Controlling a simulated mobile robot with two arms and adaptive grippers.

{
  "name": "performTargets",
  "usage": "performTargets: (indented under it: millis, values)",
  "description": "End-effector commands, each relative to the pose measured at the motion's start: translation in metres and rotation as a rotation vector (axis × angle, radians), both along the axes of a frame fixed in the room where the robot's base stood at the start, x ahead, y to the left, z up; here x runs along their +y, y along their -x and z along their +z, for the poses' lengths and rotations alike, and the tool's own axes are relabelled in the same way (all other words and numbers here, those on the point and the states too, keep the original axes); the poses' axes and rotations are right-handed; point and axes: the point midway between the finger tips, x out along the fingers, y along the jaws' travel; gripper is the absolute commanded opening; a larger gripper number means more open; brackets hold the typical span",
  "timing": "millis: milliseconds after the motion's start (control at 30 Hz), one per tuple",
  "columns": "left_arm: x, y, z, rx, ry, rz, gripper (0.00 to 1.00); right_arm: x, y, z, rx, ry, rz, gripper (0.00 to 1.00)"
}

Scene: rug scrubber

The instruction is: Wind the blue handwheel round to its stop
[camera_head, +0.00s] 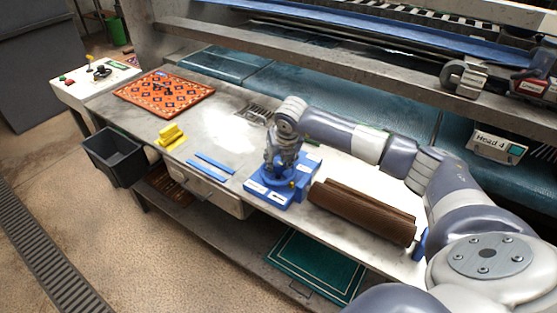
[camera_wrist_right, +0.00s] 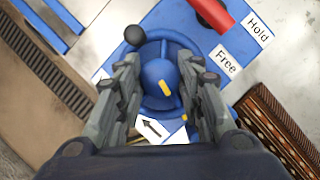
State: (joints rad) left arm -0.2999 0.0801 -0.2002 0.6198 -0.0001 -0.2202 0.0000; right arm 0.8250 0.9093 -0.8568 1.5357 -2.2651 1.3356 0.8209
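The blue handwheel (camera_wrist_right: 166,44) sits on a blue base (camera_head: 258,196) on the bench. It has a round hub (camera_wrist_right: 158,72) with a yellow mark, and a black knob (camera_wrist_right: 135,35) at the upper left in the right wrist view. A second small yellow mark (camera_wrist_right: 184,117) and an arrow label (camera_wrist_right: 152,129) lie below it. My right gripper (camera_head: 281,168) points down over the wheel. In the wrist view its fingers (camera_wrist_right: 160,70) stand apart on both sides of the hub; contact is not clear. The gripper hides part of the rim. My left gripper is not in view.
A red lever (camera_wrist_right: 214,14) stands near labels reading Hold and Free. A rolled brown rug (camera_head: 362,212) lies right of the base. Blue strips (camera_head: 213,163), a yellow block (camera_head: 170,135) and an orange rug (camera_head: 165,93) lie left. Bare bench (camera_head: 222,133) lies behind the strips.

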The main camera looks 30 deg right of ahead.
Motion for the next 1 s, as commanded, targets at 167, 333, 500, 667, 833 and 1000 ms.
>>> performTargets:
  millis: [167, 333, 500, 667, 833, 1000]
  values:
    - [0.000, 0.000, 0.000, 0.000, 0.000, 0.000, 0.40, 0.000, 0.000, 0.000, 0.000, -0.001, 0.000, 0.10]
    - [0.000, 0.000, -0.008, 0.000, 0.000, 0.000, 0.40, 0.002, -0.001, -0.003, 0.001, -0.003, -0.050, 0.10]
    - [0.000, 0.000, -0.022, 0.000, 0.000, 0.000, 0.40, 0.003, -0.001, -0.003, -0.002, -0.003, -0.188, 0.10]
    - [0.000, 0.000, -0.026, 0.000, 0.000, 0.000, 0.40, 0.003, -0.001, -0.001, -0.001, -0.002, -0.269, 0.10]
    - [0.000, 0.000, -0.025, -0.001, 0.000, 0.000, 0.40, 0.002, 0.000, 0.000, 0.000, -0.002, -0.281, 0.10]
    - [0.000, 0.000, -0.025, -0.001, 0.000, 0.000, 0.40, 0.002, 0.000, 0.000, 0.000, -0.002, -0.280, 0.43]
